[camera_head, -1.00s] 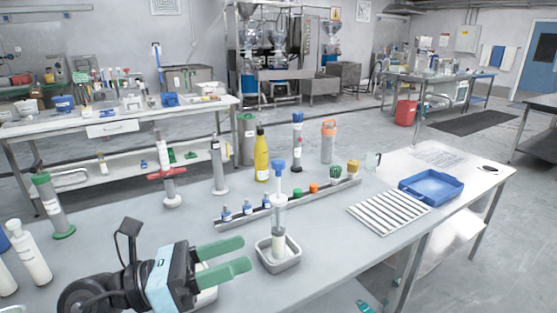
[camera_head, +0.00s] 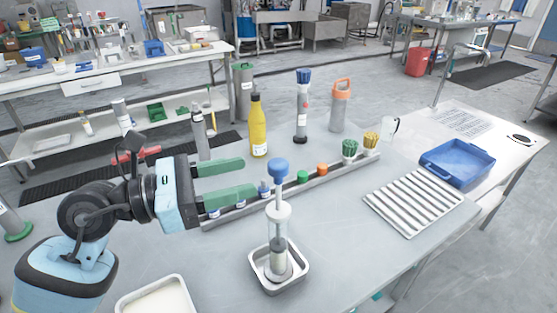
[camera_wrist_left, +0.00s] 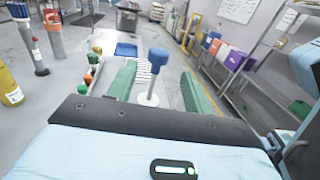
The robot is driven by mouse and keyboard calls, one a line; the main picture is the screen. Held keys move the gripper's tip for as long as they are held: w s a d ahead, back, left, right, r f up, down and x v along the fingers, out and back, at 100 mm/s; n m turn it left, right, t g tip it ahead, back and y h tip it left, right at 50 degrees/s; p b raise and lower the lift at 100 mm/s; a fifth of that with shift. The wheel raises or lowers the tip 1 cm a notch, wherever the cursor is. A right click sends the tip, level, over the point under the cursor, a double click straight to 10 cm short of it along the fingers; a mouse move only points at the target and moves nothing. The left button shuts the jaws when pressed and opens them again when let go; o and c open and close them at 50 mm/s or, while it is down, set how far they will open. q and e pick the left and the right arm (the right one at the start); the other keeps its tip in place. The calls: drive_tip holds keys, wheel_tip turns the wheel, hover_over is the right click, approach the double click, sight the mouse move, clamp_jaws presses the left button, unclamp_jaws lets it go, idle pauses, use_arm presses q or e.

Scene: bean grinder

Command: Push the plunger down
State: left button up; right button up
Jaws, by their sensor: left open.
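The plunger (camera_head: 279,190) has a blue knob on top and a white flange below it. It stands upright in a clear cylinder (camera_head: 279,245) set in a small grey tray (camera_head: 300,279) on the table. In the left wrist view the blue knob (camera_wrist_left: 157,58) shows between and beyond the two green fingers. My left gripper (camera_head: 248,179) is open and empty, at about the knob's height, with its fingertips just left of the plunger and apart from it. It also shows in the left wrist view (camera_wrist_left: 158,80). My right gripper is not in view.
A rail (camera_head: 334,178) with small coloured-cap items runs behind the cylinder. A yellow bottle (camera_head: 258,128) and other tall containers stand behind it. A ridged white rack (camera_head: 414,200) and a blue tray (camera_head: 458,163) lie to the right. A white-filled tray (camera_head: 156,300) is at front left.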

sight(273, 163)
use_arm(q)
drive_tip(key=shift+w+d+r, duration=0.15)
drive_tip(key=shift+d, duration=0.25)
drive_tip(key=p+x, duration=0.1)
drive_tip(key=x, duration=0.4)
drive_tip(key=shift+w+d, duration=0.25)
drive_tip(key=shift+d, duration=0.1)
drive_tip(key=shift+w+d, duration=0.15)
drive_tip(key=shift+d, duration=0.3)
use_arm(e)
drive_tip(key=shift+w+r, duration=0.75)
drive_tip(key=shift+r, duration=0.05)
